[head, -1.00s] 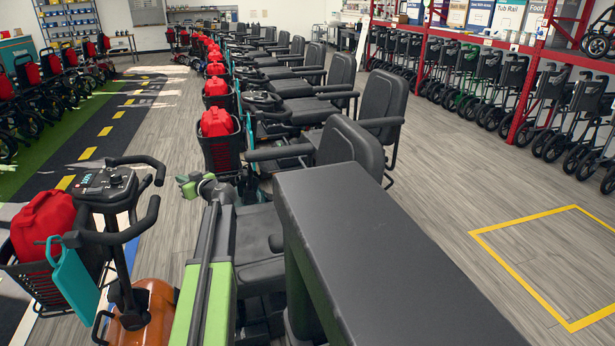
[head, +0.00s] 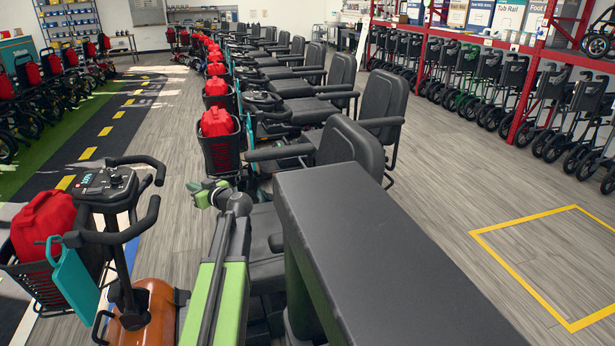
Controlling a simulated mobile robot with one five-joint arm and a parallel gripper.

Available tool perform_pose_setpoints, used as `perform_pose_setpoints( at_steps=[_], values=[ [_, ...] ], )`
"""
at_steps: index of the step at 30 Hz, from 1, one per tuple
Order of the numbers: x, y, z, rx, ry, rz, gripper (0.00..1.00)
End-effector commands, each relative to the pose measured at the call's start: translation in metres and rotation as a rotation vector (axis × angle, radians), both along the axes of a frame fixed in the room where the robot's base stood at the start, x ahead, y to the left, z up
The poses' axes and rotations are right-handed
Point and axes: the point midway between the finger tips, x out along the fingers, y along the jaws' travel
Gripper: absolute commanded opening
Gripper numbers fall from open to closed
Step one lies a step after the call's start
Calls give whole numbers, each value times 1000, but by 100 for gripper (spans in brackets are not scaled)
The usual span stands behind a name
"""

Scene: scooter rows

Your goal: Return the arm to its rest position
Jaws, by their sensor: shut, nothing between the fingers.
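My arm (head: 232,300), with green panels and a dark rod, reaches forward from the bottom of the head view. My gripper (head: 196,192), green and small in this view, is at its far end. It is shut and holds nothing. It hangs in front of the row of scooters, left of the nearest black seat, with grey floor showing around its tip. The arm hides part of the nearest scooter.
An orange scooter (head: 148,303) with a red bag (head: 43,222) in its basket and a teal tag (head: 75,280) stands close at left. Black scooter seats (head: 350,150) recede ahead. Red shelving with walkers (head: 547,110) lines the right. The yellow floor square (head: 548,230) is empty.

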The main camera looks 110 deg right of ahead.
Motion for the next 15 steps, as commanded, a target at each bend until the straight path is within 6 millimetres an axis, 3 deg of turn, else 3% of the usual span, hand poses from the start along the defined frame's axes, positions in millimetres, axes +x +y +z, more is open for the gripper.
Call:
perform_pose_setpoints(
  at_steps=[5,15],
  values=[
    [-11,19,0,0,0,-1,0],
    [-12,19,2,0,0,0,0]
  ],
)
